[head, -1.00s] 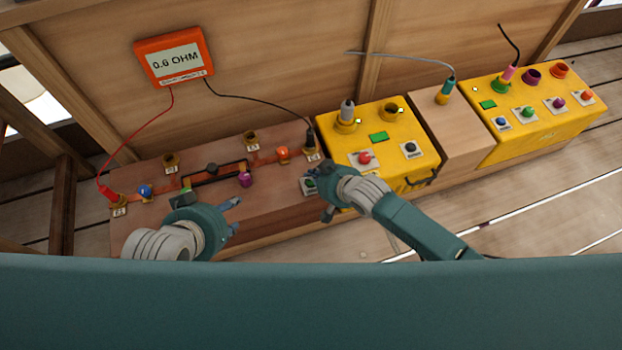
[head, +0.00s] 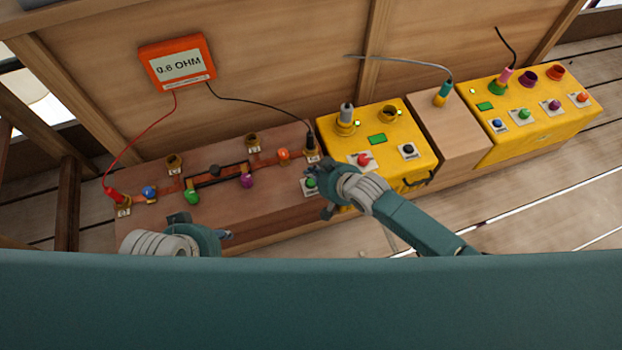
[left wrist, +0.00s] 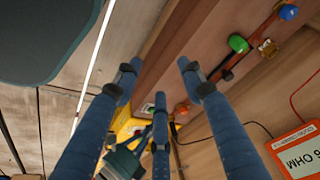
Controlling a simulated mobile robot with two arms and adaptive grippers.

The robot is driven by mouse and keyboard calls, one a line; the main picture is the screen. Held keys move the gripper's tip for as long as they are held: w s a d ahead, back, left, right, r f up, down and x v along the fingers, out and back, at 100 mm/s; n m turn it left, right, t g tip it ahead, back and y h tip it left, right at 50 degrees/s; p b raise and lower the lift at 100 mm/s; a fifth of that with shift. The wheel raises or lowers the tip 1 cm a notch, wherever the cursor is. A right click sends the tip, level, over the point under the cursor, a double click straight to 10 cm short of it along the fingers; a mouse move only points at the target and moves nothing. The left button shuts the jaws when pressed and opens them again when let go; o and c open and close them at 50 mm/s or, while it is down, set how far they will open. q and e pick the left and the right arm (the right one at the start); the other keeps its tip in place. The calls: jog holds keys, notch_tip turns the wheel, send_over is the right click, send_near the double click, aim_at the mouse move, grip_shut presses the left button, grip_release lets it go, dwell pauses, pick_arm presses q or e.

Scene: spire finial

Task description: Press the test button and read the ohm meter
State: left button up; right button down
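The orange ohm meter (head: 178,63) hangs on the wooden wall and its screen appears to read 0.6 OHM. Red and black leads run from it to the two ends of the wooden board (head: 225,215). A green button (head: 311,183) on a pale plate sits at the board's right end, probably the test button. My right gripper (head: 327,192) is beside this button; contact and finger opening are unclear. My left gripper (head: 228,235) is low in front of the board, partly hidden by my body. In the left wrist view its fingers (left wrist: 158,80) are spread and empty.
The board carries blue (head: 149,192), green (head: 192,197), purple (head: 247,181) and orange (head: 283,154) knobs. A yellow box (head: 385,135) adjoins its right end, then a wooden block (head: 450,130) and another yellow box (head: 535,110). Plank floor lies in front.

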jog(key=shift+r+p, duration=0.9)
jog(key=shift+r, duration=0.05)
pick_arm(q)
jog(key=s+x, duration=0.1)
jog(key=x, duration=0.6)
jog(key=shift+f+p, duration=0.3)
jog(key=shift+p, duration=0.05)
pick_arm(e)
jog(key=shift+r, duration=0.3)
pick_arm(q)
jog(key=shift+d, duration=0.1)
